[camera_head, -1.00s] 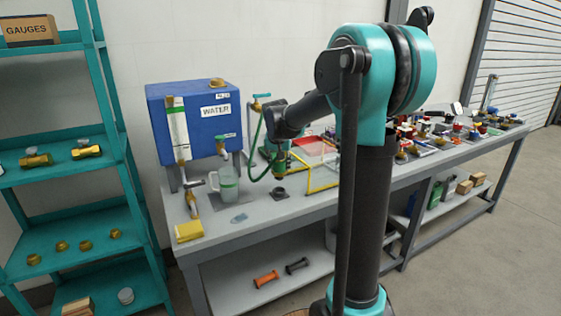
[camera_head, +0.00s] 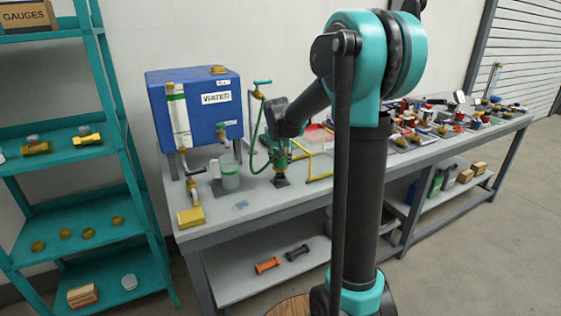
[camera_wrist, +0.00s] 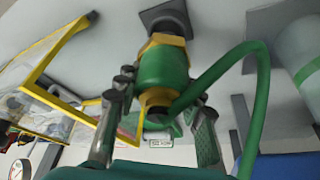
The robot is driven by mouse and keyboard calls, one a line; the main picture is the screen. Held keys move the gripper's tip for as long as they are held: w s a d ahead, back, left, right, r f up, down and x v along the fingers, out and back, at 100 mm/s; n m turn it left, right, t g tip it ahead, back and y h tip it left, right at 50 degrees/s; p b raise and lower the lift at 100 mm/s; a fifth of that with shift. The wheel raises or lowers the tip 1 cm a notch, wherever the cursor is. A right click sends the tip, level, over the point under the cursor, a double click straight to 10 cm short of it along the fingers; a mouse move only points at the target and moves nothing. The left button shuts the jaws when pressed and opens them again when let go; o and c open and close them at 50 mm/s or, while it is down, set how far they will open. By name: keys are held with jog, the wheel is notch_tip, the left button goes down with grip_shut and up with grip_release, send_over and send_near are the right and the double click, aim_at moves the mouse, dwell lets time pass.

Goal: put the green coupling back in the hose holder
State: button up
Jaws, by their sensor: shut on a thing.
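The green coupling (camera_head: 279,158) has a brass collar and a green hose (camera_head: 256,134) looping from it. My gripper (camera_wrist: 155,135) is shut on the coupling, with one finger on each side of its green body (camera_wrist: 163,70) in the wrist view. The hose holder (camera_head: 281,181) is a small dark square base with a round socket on the bench. In the wrist view, the brass end meets the dark socket of the holder (camera_wrist: 165,18), in line with it. How deep it sits in the socket is hidden.
A yellow frame (camera_head: 318,163) stands just right of the holder. A clear jug (camera_head: 230,173) stands to the left, before the blue water tank (camera_head: 205,105). The bench front by the holder is clear.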

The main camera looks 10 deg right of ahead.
jog(key=shift+f, duration=1.7)
dwell(0.6)
jog(key=o, duration=1.4)
jog(key=v, duration=1.2)
jog(key=s+d+f+n, duration=0.1)
jog(key=s+f, duration=0.5)
jog(key=s, duration=0.3)
jog(key=s+d+f+n, duration=0.1)
jog(key=s+d+f, duration=0.1)
jog(key=s+f, duration=0.4)
jog(key=s+d+f+n+y, duration=0.1)
jog(key=s+f, duration=0.6)
jog(key=s, duration=0.5)
jog(key=shift+s+d, duration=0.25)
jog(key=shift+d, duration=0.15)
